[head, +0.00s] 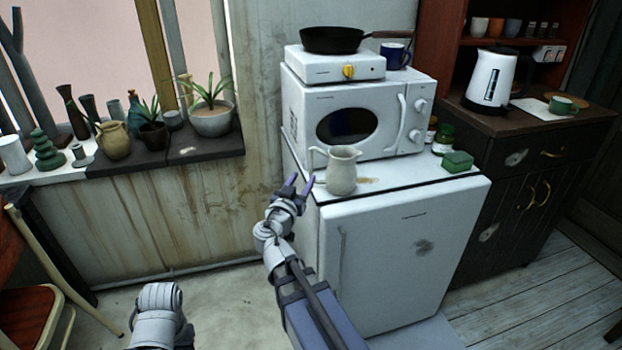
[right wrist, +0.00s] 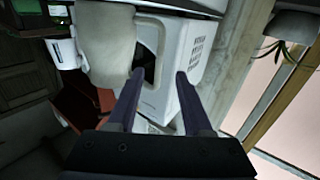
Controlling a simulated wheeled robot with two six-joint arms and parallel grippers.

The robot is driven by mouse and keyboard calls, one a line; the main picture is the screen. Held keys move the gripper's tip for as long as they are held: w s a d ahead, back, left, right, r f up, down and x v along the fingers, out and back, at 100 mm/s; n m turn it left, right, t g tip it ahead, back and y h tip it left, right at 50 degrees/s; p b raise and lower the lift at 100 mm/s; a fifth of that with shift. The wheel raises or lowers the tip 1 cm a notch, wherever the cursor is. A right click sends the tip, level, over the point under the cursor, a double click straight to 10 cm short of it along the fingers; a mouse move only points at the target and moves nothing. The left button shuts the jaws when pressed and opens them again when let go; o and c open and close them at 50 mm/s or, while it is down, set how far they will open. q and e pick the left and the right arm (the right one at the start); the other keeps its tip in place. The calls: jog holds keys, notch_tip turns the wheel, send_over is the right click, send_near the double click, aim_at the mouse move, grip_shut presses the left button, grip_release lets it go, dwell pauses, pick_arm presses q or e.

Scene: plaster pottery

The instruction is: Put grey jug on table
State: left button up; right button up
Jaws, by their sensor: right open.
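My left gripper is out of view. I cannot make out a table in these frames.
A microwave (head: 352,118) stands behind the jug, with a hotplate and a black pan (head: 332,40) on it. A green sponge (head: 458,161) lies to the right. A windowsill at left holds several pots. A chair (head: 28,318) stands at lower left.

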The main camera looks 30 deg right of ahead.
aim_at(311, 158)
jog(key=shift+r+p+x, duration=0.25)
jog(key=shift+r+x, duration=0.1)
jog(key=shift+x, duration=1.55)
jog(key=shift+r+p+x, duration=0.2)
jog(key=shift+r+x, duration=0.15)
jog(key=shift+x, duration=1.55)
jog(key=shift+r+p+x, duration=0.25)
jog(key=shift+r+x, duration=0.1)
jog(key=shift+x, duration=1.55)
grip_shut()
